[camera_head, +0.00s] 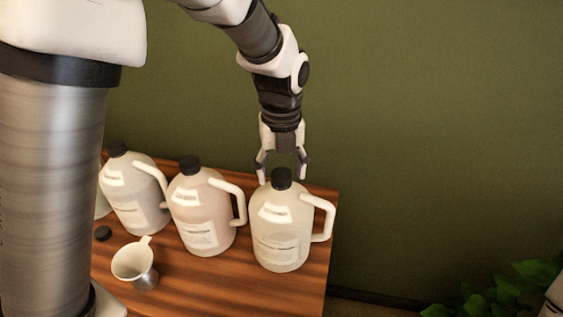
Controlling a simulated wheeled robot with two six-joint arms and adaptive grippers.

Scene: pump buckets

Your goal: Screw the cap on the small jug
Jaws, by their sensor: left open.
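My left gripper (282,168) hangs down, open, with its fingers on either side of the black cap (281,178) of the rightmost jug (282,225). I cannot tell whether the fingers touch the cap. That jug stands upright near the table's right end, with its handle to the right and its cap on the neck. My right gripper is not in view.
Two more capped jugs, a pinkish one (202,215) and a pale one (133,197), stand in a row to the left on the wooden table (225,280). Another jug is mostly hidden by my column. A green plant (500,290) is at the lower right. The table's front middle is clear.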

